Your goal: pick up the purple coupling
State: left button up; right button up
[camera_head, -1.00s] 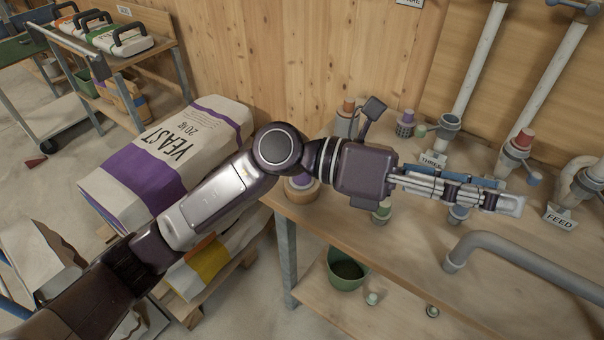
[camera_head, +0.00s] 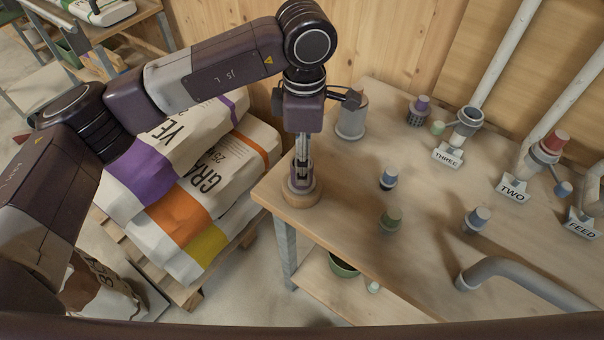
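My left gripper (camera_head: 302,172) points straight down over a round holder at the table's near-left corner. The holder (camera_head: 302,199) has a wooden base and a grey ring. A purple top showed at this spot earlier; my gripper now hides most of what stands there. The fingers reach down to the ring and appear side-on, so their gap and any contact cannot be told. Another purple-topped piece (camera_head: 422,103) stands on a dark perforated base at the back of the table. My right gripper is not in view.
Blue-topped (camera_head: 389,178), green-topped (camera_head: 390,219) and grey-blue (camera_head: 477,219) pieces stand on the table. A grey cylinder (camera_head: 351,117) stands behind my gripper. Pipes labelled THREE (camera_head: 448,155), TWO (camera_head: 513,187) and FEED (camera_head: 583,223) are at right. Stacked sacks (camera_head: 190,210) lie left.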

pick_arm(q)
notch_tip(320, 180, down, 3)
jog(key=shift+s+r+p, duration=0.1)
jog(key=shift+s+p, duration=0.05)
jog(key=shift+p, duration=0.45)
jog(key=shift+f, duration=0.9)
jog(key=c, duration=1.5)
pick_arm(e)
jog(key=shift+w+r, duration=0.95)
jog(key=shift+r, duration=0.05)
pick_arm(q)
jog(key=shift+r, duration=0.1)
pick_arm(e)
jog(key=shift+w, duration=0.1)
